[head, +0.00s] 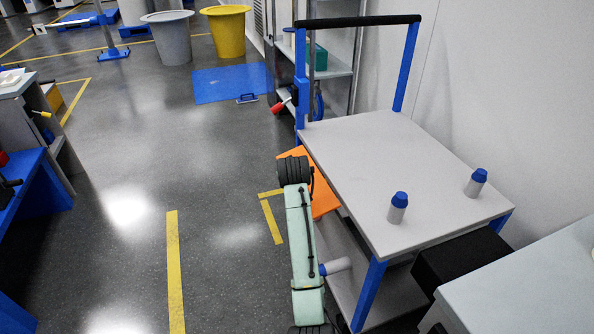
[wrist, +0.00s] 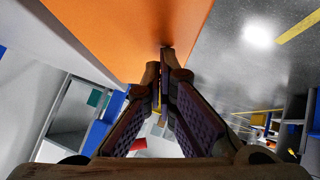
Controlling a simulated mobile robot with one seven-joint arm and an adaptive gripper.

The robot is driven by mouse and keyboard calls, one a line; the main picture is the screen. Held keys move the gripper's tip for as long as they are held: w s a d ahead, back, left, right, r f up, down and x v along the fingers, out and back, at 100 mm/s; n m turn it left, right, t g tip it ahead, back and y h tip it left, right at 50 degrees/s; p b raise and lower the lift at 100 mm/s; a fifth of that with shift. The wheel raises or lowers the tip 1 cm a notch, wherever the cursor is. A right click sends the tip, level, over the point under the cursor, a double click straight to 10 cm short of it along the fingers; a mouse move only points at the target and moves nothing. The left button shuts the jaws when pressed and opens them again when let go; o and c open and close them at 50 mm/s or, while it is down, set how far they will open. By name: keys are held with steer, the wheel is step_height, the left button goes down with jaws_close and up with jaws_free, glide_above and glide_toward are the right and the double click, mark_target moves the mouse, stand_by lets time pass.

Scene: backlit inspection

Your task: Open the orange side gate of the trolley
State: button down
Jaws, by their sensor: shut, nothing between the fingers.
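The trolley (head: 385,165) has a grey top, blue posts and a black push bar, and stands right of centre in the head view. Its orange side gate (head: 323,198) shows in part beside the left edge of the top, behind my arm. In the wrist view the orange gate (wrist: 125,28) fills the upper middle as a broad flat panel. My gripper (wrist: 164,66) is shut and empty, with its fingertips at the panel's lower right edge. I cannot tell whether they touch it. My arm hides the gripper and much of the gate in the head view.
Two bottles with blue caps (head: 397,210) (head: 475,183) stand on the trolley top. A black box (head: 462,262) and a pale surface (head: 535,300) are close at the lower right. A shelf unit (head: 335,65) stands behind. The floor left of the trolley is clear.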

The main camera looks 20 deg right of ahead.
step_height(320, 180, down, 2)
steer(key=shift+a+n+h+b, duration=0.15)
steer(key=shift+n+h+b, duration=0.35)
steer(key=shift+h, duration=0.2)
step_height(320, 180, down, 2)
steer(key=shift+f+n+t+h+b, duration=0.1)
steer(key=shift+n+t+h+b, duration=0.4)
steer(key=shift+h+b, duration=0.45)
steer(key=shift+d+f+n+t+h+b, duration=0.2)
steer(key=shift+d+f+n+h+b, duration=0.35)
steer(key=shift+f+h+b, duration=0.2)
steer(key=shift+d+f+n+t+h+b, duration=0.2)
steer(key=shift+d+f+n+h+b, duration=0.4)
steer(key=shift+h, duration=0.2)
steer(key=shift+f, duration=0.15)
